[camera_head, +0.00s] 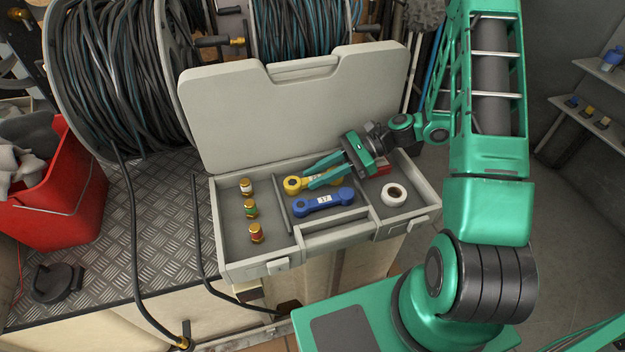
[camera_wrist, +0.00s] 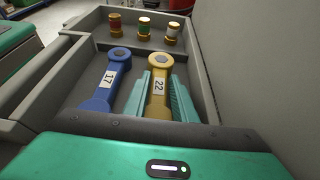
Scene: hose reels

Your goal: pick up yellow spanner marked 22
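The yellow spanner (camera_wrist: 158,88) marked 22 lies in the middle compartment of the open grey case (camera_head: 227,242). In the head view the spanner (camera_head: 294,184) is partly hidden by my gripper (camera_head: 327,173). In the wrist view my gripper (camera_wrist: 162,97) has its two green fingers apart, one on each side of the spanner's shaft around the 22 label. Whether the fingers touch the spanner I cannot tell. The spanner's near end is hidden behind the gripper body.
A blue spanner (camera_head: 323,201) marked 17 lies beside the yellow one. Several brass fittings (camera_head: 250,209) stand in the left compartment, and a white tape roll (camera_head: 394,194) lies in the right one. The case's raised lid (camera_head: 290,105) stands behind. A red bin (camera_head: 62,205) is at left.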

